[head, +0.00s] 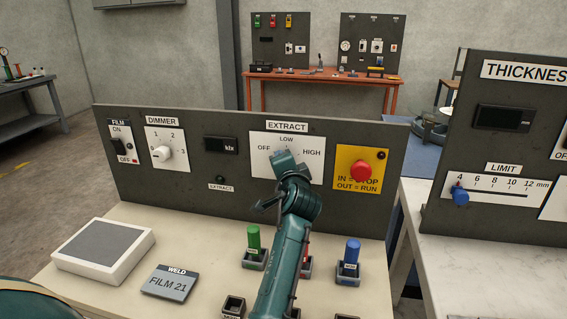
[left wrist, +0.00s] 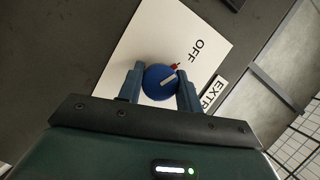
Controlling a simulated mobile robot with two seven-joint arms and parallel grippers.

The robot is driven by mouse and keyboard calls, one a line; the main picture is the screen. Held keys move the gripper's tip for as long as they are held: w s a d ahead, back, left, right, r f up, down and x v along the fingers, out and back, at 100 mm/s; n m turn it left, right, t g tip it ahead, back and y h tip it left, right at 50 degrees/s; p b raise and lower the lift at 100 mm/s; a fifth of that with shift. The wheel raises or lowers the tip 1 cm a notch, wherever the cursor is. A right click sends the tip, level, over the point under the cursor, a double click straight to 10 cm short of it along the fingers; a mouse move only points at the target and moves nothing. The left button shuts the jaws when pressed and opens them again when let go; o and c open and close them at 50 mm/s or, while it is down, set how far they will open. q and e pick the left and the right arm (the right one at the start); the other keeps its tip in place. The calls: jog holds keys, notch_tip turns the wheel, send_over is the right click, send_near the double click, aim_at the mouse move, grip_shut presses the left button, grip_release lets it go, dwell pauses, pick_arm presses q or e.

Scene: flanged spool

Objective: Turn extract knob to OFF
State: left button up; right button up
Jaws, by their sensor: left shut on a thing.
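The extract knob is a round blue knob (left wrist: 158,84) with a white stripe, in the left wrist view. It sits on a white plate (left wrist: 145,40) with the word OFF; the stripe points roughly towards OFF, beside a small red mark. I cannot tell whether it lines up exactly. My left gripper (left wrist: 159,86) has one finger on each side of the knob and is shut on it. My right gripper is not in view.
Right of the plate is a red stop button (head: 360,170) on yellow. Left are the dimmer knob (head: 161,154) and film switch (head: 122,147). Green (head: 254,238) and blue (head: 353,251) pegs stand below, near my arm. A framed grey pad (head: 102,250) lies at left.

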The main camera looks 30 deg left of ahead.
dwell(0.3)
pick_arm(q)
jog(key=o, duration=1)
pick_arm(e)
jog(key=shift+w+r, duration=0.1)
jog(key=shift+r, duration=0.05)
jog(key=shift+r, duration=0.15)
